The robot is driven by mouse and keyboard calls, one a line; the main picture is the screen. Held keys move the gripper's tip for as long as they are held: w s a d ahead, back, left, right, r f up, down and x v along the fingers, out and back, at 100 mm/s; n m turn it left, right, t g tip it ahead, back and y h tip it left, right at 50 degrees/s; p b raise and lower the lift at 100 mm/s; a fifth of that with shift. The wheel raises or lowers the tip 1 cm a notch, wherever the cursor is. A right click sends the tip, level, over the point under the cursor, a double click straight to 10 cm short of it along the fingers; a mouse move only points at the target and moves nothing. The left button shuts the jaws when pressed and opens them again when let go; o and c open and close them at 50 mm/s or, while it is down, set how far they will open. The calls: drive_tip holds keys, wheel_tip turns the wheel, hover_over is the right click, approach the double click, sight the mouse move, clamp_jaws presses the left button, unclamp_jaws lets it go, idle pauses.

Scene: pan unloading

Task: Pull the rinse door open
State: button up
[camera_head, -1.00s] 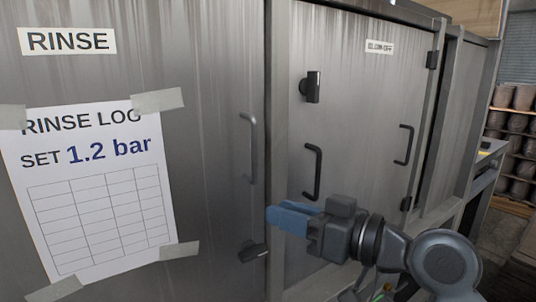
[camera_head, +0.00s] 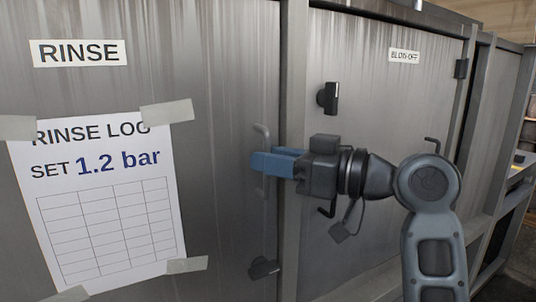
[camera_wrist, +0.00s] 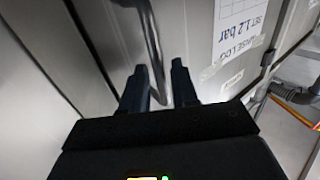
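The rinse door (camera_head: 215,110) is a grey metal panel on the left in the head view, flush with its frame and labelled RINSE. Its vertical grey bar handle (camera_head: 262,133) is near the right edge, partly hidden by my gripper (camera_head: 256,164). The handle also shows in the wrist view (camera_wrist: 152,40), where its lower part runs down between the two dark fingers of my gripper (camera_wrist: 160,82). The fingers stand apart, with a gap around the bar; I cannot tell whether either touches it. A dark latch (camera_head: 263,268) sits low on the door edge.
The blow-off door (camera_head: 380,90) is to the right, with a dark latch (camera_head: 328,97) and a dark handle partly behind my arm. A taped rinse log sheet (camera_head: 100,200) covers much of the rinse door's left part.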

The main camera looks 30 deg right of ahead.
drive_tip(key=shift+w+a, duration=0.3)
drive_tip(key=shift+w, duration=0.15)
clamp_jaws()
idle(0.3)
